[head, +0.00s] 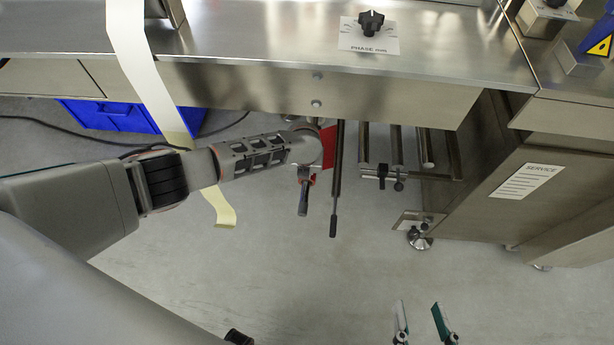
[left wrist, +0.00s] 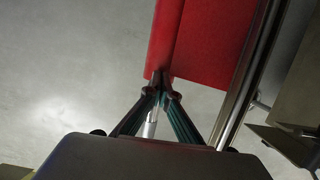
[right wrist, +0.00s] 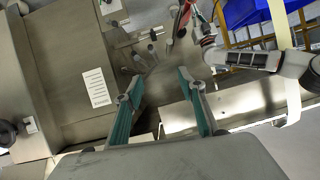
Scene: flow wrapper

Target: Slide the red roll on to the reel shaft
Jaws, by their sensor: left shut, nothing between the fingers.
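The red roll (head: 329,146) shows in part in the head view, under the machine's front edge behind my left wrist. It fills much of the upper left wrist view (left wrist: 215,45). My left gripper (left wrist: 163,80) is shut and empty, its fingertips at the roll's lower edge; I cannot tell whether they touch it. A pale metal rod (left wrist: 151,124) shows between its fingers; I cannot tell whether this is the reel shaft. The roll's core is hidden. My right gripper (head: 418,308) is open and empty above the floor, well apart from the roll.
A dark rod with a handle (head: 335,190) hangs beside the roll. Several metal bars (head: 396,145) stick out to its right. A machine cabinet (head: 530,185) stands at right. A cream web (head: 140,60) hangs at left before a blue crate (head: 110,115). The floor in front is clear.

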